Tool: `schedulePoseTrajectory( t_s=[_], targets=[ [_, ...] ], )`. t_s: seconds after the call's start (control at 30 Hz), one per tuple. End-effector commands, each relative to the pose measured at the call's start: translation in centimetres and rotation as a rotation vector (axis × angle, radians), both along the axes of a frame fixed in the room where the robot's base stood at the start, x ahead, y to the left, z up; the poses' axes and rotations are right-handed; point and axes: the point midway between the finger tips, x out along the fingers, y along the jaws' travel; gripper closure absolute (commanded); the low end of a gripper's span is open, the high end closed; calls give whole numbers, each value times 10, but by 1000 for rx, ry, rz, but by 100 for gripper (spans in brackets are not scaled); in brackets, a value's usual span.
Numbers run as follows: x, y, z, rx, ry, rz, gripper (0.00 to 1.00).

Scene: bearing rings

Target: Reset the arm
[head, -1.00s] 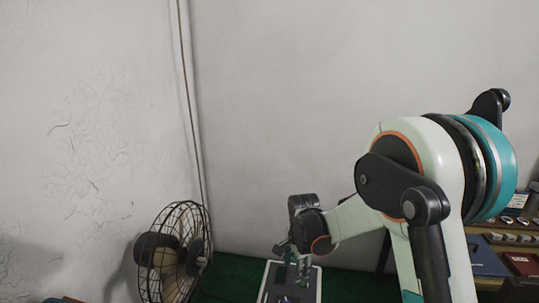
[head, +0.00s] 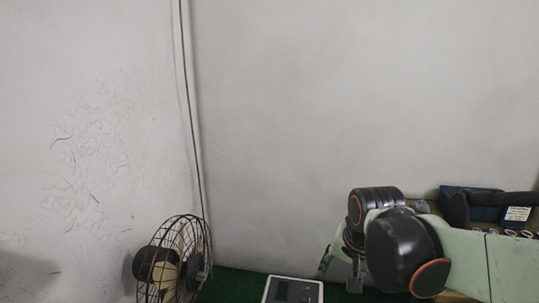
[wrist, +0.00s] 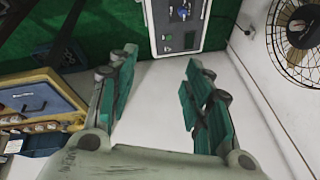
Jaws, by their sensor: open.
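My gripper (wrist: 158,98) is open in the wrist view, its two green-padded fingers spread wide with nothing between them. In the head view my gripper (head: 342,270) is at the lower right, partly hidden by my own arm. My arm is folded low at the right of that view.
A wire-cage fan (head: 172,262) stands at the lower left, also in the wrist view (wrist: 298,25). A grey panel board (head: 292,290) lies on the green surface (head: 235,283); the board shows too in the wrist view (wrist: 182,42). Shelves with boxes (head: 515,215) stand at the right.

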Motion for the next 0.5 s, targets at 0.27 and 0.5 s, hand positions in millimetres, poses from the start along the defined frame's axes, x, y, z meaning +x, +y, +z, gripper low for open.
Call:
schedulePoseTrajectory(
  t_s=[0.27, 0.5],
  targets=[
    [-55, -17, 18, -81, -83, 157, 54],
    [-99, -28, 21, -165, -154, 289, 54]
  ],
)
